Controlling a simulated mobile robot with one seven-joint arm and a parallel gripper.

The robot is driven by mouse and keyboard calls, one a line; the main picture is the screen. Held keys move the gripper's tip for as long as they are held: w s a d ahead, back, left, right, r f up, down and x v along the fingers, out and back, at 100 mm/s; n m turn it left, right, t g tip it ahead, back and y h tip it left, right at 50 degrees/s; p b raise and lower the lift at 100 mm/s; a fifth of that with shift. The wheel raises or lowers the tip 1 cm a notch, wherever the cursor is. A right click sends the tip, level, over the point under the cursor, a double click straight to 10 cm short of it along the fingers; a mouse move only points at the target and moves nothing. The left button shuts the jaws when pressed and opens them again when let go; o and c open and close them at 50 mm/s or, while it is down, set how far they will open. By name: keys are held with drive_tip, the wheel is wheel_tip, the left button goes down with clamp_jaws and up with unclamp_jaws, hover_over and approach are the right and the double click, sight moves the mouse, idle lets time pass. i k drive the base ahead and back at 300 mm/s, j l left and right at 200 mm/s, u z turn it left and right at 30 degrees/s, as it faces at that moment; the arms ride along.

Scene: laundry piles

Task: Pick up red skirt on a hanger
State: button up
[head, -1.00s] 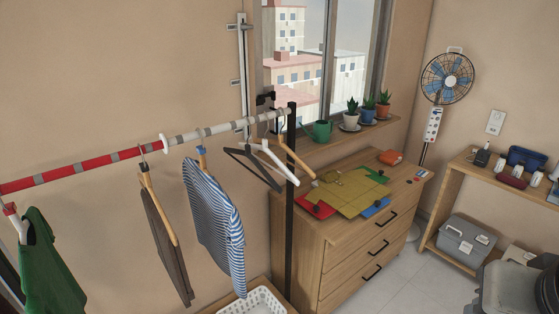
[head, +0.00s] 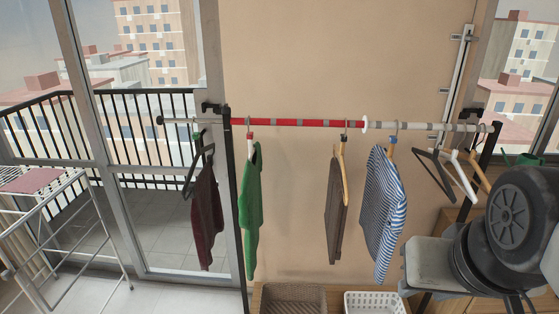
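A dark red garment (head: 206,218), which looks like the red skirt, hangs at the left end of the clothes rail in the head view. It hangs from a black hanger (head: 190,172) with a small green part near its hook. The skirt hangs lengthwise and partly edge-on, in front of the balcony glass and left of the rail's black post. My gripper is not in view; only links of my arm show at the right edge, well away from the skirt.
The rail (head: 300,122) also holds a green garment (head: 250,210), a brown one (head: 336,210), a striped shirt (head: 383,215) and empty hangers (head: 460,175). A white drying rack (head: 60,235) stands at left. A brown basket (head: 293,299) and white basket (head: 375,303) sit below.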

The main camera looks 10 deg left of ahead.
sight(207, 217)
drive_tip(key=u, duration=1.25)
drive_tip(key=z, duration=0.25)
drive_tip(key=i+j+z, duration=0.45)
drive_tip(key=j+z, duration=0.25)
drive_tip(key=i+j, duration=0.15)
drive_tip(key=j, duration=0.3)
drive_tip(key=i+j+z, duration=0.1)
drive_tip(key=j, duration=0.4)
drive_tip(key=i+j, duration=0.2)
drive_tip(key=j, duration=0.3)
drive_tip(key=i+j+z, duration=0.15)
drive_tip(key=j, duration=0.3)
drive_tip(key=i+j, duration=0.1)
drive_tip(key=j, duration=0.4)
drive_tip(key=i+j+z, duration=0.1)
drive_tip(key=j, duration=0.4)
drive_tip(key=i+j, duration=0.15)
drive_tip(key=j, duration=0.35)
drive_tip(key=i+l+u, duration=0.15)
drive_tip(key=i+l, duration=0.05)
drive_tip(key=l, duration=0.1)
